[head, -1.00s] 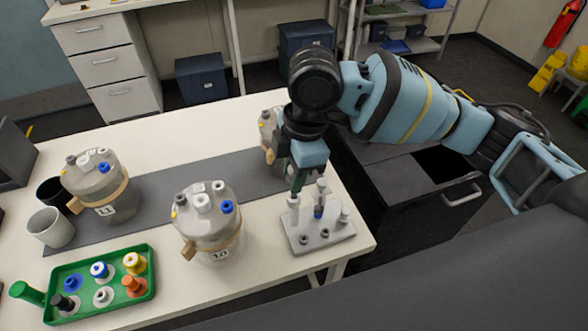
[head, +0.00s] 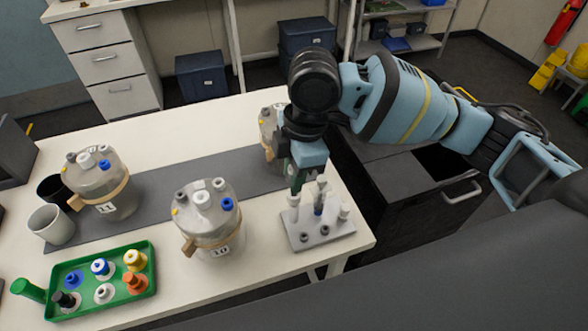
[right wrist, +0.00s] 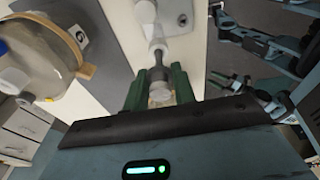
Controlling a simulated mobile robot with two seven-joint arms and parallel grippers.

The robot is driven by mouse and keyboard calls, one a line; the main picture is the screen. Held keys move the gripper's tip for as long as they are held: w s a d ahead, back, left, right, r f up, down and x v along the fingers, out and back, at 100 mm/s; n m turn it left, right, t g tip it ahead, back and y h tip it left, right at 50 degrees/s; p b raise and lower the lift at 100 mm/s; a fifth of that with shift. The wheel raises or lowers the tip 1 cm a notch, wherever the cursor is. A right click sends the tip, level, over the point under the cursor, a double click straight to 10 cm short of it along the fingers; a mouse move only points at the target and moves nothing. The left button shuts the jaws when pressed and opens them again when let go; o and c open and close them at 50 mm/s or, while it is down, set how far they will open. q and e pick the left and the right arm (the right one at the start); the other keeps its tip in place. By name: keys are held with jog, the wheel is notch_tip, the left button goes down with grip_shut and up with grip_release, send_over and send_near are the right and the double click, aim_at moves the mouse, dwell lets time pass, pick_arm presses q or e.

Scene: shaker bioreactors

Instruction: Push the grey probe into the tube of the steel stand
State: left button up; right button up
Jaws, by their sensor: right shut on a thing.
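The steel stand (head: 335,236) is a grey plate at the right end of the table, with several short posts or tubes on it. My right gripper (head: 297,188), with green fingers, points down over its left rear part. In the right wrist view the gripper (right wrist: 159,90) is shut on the grey probe (right wrist: 157,74). The probe's dark part lines up with a white tube (right wrist: 157,48) of the stand. The two look end to end; I cannot tell how far the probe is in. In the head view the fingers mostly hide the probe.
A glass vessel marked 10 (head: 212,225) stands left of the stand, another (head: 98,185) farther left, and a third (head: 268,135) behind my gripper. A green tray (head: 115,303) holds several coloured caps. A white mug (head: 50,227) stands at the left. The table's right edge is close to the stand.

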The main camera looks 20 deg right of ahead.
jog(key=shift+f, duration=1.8)
dwell(1.9)
